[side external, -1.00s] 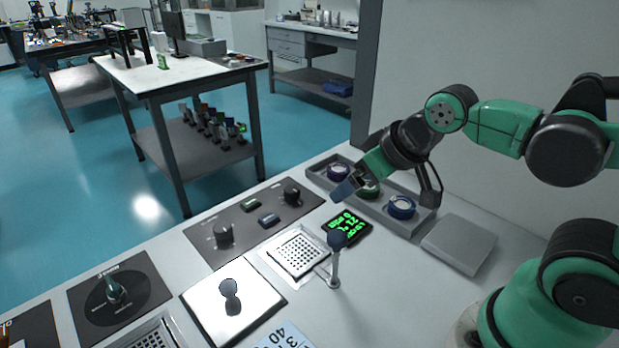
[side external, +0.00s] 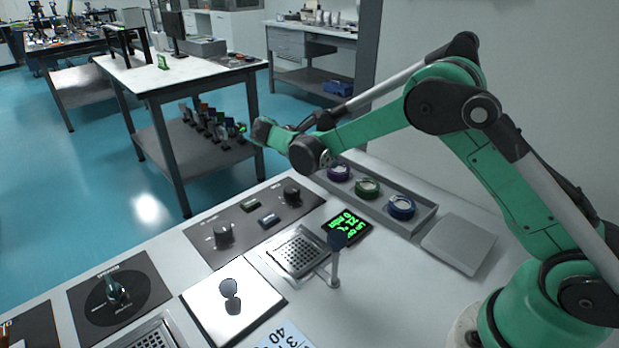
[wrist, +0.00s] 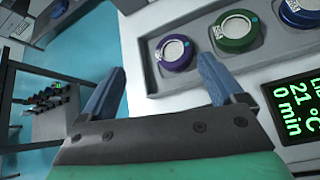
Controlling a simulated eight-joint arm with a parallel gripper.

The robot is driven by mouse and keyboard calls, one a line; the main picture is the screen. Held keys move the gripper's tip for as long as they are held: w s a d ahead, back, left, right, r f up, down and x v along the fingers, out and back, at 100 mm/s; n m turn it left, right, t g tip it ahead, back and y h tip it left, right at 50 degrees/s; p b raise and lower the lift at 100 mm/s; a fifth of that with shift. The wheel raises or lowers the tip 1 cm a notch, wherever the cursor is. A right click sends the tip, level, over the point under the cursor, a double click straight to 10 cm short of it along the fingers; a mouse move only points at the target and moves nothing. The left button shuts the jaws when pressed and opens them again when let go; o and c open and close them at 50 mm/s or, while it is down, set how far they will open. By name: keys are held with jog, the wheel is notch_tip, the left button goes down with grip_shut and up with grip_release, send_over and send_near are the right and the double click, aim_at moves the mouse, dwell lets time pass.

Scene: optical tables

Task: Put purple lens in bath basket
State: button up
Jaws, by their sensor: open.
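The purple lens (side external: 338,172) sits in the left slot of the grey tray (side external: 412,226), its pale round face up. In the wrist view the purple lens (wrist: 174,53) shows between and beyond my fingertips, not held. My gripper (wrist: 162,64) is open, with its two blue-grey fingers apart and empty. In the side view my wrist is left of the tray and above the table; the fingers are not clearly seen there. The bath basket seems to be the perforated metal square (side external: 298,251) in front of the display, with nothing visible in it.
A green lens (side external: 367,188) and a blue lens (side external: 401,207) share the tray.

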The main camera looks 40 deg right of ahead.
aim_at(338, 169)
jog(key=f, duration=0.1)
jog(key=f+n+g+h, duration=0.1)
jog(key=f, duration=0.1)
jog(key=f+n+h, duration=0.1)
jog(key=shift+d+f, duration=0.35)
jog(key=shift+f, duration=0.05)
jog(key=shift+h, duration=0.3)
jog(key=shift+x, duration=2.8)
jog(key=shift+s, duration=0.1)
jog(key=c, duration=1.2)
notch_tip(338, 169, up, 21)
jog(key=n, duration=0.1)
jog(key=s+a+r+n+t+y, duration=0.2)
jog(key=a+n+t+y, duration=0.1)
jog(key=a+n+t, duration=0.1)
jog(key=s+a+r+n+t+y, duration=0.2)
jog(key=a+n+t+y, duration=0.1)
jog(key=a+n+t, duration=0.1)
jog(key=s+a+r+n+t+y, duration=0.1)
jog(key=a+r+n+t+y, duration=0.1)
jog(key=a+n, duration=0.4)
jog(key=shift+s+a+t+y, duration=0.2)
jog(key=shift+a+t+y, duration=0.2)
jog(key=shift+t, duration=0.25)
jog(key=shift+s+a+t+y, duration=0.2)
jog(key=shift+a+t+y, duration=0.15)
jog(key=shift+t, duration=0.3)
